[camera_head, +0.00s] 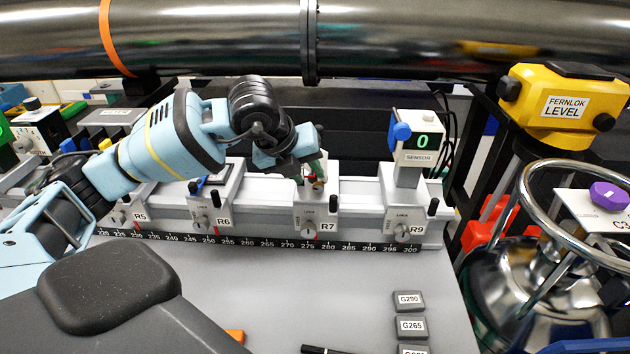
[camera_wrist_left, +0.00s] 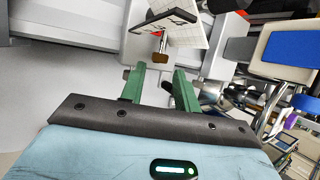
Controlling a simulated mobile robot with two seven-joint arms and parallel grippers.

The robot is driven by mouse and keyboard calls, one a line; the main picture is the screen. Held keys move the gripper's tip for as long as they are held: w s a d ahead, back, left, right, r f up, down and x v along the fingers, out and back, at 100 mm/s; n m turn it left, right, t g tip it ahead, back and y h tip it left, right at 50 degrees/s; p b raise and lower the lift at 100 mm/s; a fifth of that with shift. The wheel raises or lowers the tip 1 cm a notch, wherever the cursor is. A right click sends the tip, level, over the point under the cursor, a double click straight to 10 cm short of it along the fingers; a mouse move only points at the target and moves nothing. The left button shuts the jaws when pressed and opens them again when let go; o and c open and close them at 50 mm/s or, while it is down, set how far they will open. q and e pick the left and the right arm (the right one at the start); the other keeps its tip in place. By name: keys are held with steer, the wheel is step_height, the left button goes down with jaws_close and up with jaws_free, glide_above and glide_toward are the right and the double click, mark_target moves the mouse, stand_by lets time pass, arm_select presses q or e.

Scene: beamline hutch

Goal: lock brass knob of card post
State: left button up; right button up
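The card post stands on the R7 carriage (camera_head: 317,215) of the rail, mostly hidden behind my left gripper (camera_head: 314,176) in the head view. In the left wrist view its white gridded card (camera_wrist_left: 188,22) with black marks shows at the top. The small brass knob (camera_wrist_left: 160,57) is below the card. My left gripper's green fingers (camera_wrist_left: 160,76) are apart, with the knob just past their tips and roughly between them. I see no clear contact with the knob. My right gripper is not in view.
The sensor post (camera_head: 417,150) on carriage R9 (camera_head: 402,214) stands right of R7, and carriage R6 (camera_head: 214,207) is to the left. A large pipe (camera_head: 400,40) crosses above. A steel vessel with a ring (camera_head: 528,195) is at the right. The grey bench front (camera_head: 300,285) is mostly clear.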

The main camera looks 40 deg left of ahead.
mark_target(320, 184)
arm_select(q)
steer(key=shift+x, duration=2.4)
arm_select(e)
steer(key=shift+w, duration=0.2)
arm_select(q)
jaws_close()
steer(key=shift+d+r+g+y+p, duration=0.15)
steer(key=shift+r+g+y+p, duration=0.15)
steer(key=shift+y+p, duration=0.15)
steer(key=shift+w+d+r+m+g+y+p, duration=0.15)
steer(key=shift+g+y+p, duration=0.1)
steer(key=shift+y+p, duration=0.15)
steer(key=shift+d+m+g+y+p, duration=0.1)
steer(key=shift+m+g+y+p, duration=0.05)
steer(key=shift+g+y+p, duration=0.15)
steer(key=shift+w+d+m+g+y+p, duration=0.15)
steer(key=shift+m+g+y+p, duration=0.3)
steer(key=shift+y, duration=0.6)
steer(key=shift+f+g+y+p, duration=0.3)
steer(key=shift+g+y, duration=0.1)
steer(key=shift+y, duration=0.1)
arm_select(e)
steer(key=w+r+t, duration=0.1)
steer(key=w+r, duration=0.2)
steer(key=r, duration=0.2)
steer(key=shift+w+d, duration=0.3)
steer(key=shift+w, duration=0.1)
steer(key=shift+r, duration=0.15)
